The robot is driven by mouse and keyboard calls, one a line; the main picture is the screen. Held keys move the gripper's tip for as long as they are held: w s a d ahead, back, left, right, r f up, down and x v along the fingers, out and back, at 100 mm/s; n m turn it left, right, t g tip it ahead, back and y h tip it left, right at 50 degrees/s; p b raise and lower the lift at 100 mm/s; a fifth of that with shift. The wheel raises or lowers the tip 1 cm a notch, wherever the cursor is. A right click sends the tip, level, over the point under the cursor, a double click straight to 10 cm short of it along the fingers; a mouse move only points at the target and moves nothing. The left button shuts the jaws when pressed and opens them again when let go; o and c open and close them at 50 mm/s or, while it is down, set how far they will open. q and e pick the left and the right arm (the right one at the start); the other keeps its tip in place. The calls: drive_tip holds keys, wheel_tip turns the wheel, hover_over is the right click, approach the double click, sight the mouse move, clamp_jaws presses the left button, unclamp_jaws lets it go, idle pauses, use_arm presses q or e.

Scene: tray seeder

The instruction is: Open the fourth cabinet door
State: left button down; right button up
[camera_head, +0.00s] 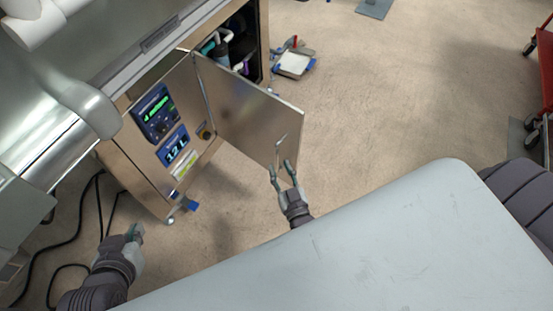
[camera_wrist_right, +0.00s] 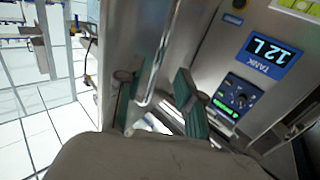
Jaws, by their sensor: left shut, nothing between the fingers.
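A metal cabinet door (camera_head: 245,108) stands swung open from the steel cabinet (camera_head: 146,158) in the head view, showing dark contents inside. Its bar handle (camera_head: 281,146) is near the door's free edge; the handle also shows in the right wrist view (camera_wrist_right: 160,55). My right gripper (camera_head: 284,168) is at the lower end of the handle with its fingers apart. In the right wrist view my right gripper (camera_wrist_right: 158,102) has one finger on each side of the handle bar, with gaps visible. My left gripper (camera_head: 136,232) is shut and empty, low at the left, away from the door.
The cabinet front carries a green-lit control box (camera_head: 156,112) and a blue tank display (camera_head: 175,148). Black cables (camera_head: 82,215) lie on the floor at the left. A red cart (camera_head: 546,75) stands at the far right. Floor right of the door is mostly clear.

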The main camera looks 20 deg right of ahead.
drive_tip(key=s, duration=0.7)
drive_tip(key=shift+s+a, duration=0.3)
drive_tip(key=shift+a, duration=0.15)
